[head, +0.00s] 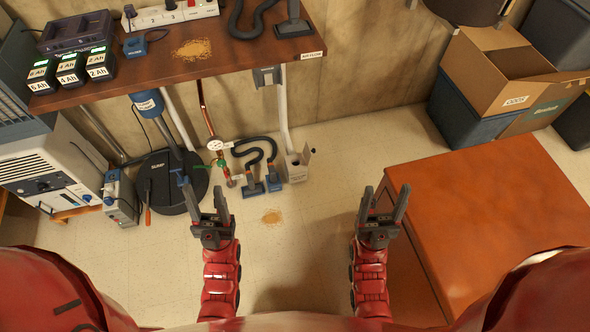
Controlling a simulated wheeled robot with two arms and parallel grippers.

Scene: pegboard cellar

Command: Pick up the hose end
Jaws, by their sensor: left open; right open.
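A dark hose (240,32) lies curved on the wooden bench at the top, and a dark flat-footed nozzle (292,22) stands at the bench's right end. On the floor by the wall, another dark hose (262,142) curves down to two bluish-grey nozzle ends (252,186) and (273,180). I cannot tell which of these is the hose end meant. My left gripper (203,200) is open and empty, its jaws pointing up the picture, left of and apart from the floor nozzles. My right gripper (386,202) is open and empty beside the orange-brown box-like surface.
The bench (130,85) carries batteries (70,70), a charger (75,32), a power strip (170,12) and sawdust (193,49). The orange-brown surface (480,215) fills the right. A cardboard box (505,75) stands behind it.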

